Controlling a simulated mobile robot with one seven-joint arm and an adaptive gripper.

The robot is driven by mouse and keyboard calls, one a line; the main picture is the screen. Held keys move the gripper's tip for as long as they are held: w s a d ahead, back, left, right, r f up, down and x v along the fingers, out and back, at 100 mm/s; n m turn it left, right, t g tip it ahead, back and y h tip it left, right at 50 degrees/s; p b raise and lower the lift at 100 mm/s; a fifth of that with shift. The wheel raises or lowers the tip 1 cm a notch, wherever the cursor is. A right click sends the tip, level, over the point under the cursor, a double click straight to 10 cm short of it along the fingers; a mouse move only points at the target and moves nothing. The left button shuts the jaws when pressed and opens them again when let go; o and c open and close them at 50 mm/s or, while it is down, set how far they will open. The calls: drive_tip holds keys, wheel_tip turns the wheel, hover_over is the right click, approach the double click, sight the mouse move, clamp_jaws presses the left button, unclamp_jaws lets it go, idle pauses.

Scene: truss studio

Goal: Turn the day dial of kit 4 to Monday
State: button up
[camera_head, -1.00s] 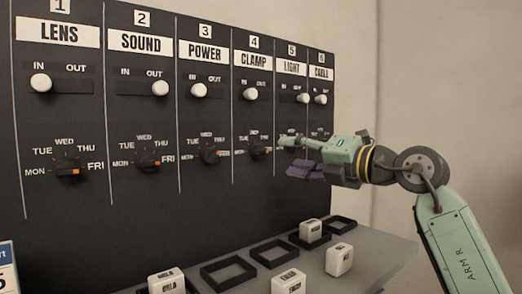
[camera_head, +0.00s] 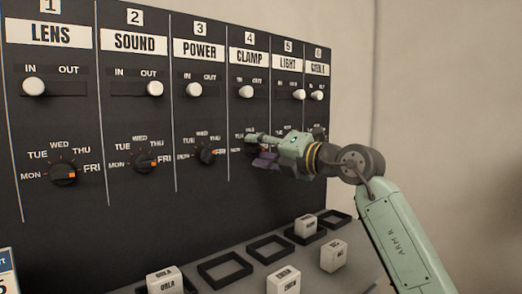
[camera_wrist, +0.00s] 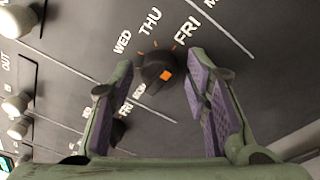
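The kit 4 panel column, labelled CLAMP (camera_head: 249,58), is on the black board. Its day dial is mostly hidden behind my gripper (camera_head: 256,149) in the head view. In the wrist view a black dial knob (camera_wrist: 153,66) with an orange mark sits between my fingers, with WED, THU and FRI printed around it. The orange mark is on the knob's lower right in that picture; I cannot tell exactly which day it marks. My gripper (camera_wrist: 160,75) is open, one finger either side of the knob, with gaps visible. I cannot tell the remaining distance to the board.
Other day dials, such as kit 3's (camera_head: 206,154) and kit 2's (camera_head: 145,162), flank it on the left. White sliders (camera_head: 246,91) run above the dials. A grey shelf (camera_head: 215,250) below carries white blocks (camera_head: 334,255) and black square frames (camera_head: 225,268).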

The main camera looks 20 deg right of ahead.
drive_tip(key=c, duration=0.9)
drive_tip(key=shift+c, duration=0.2)
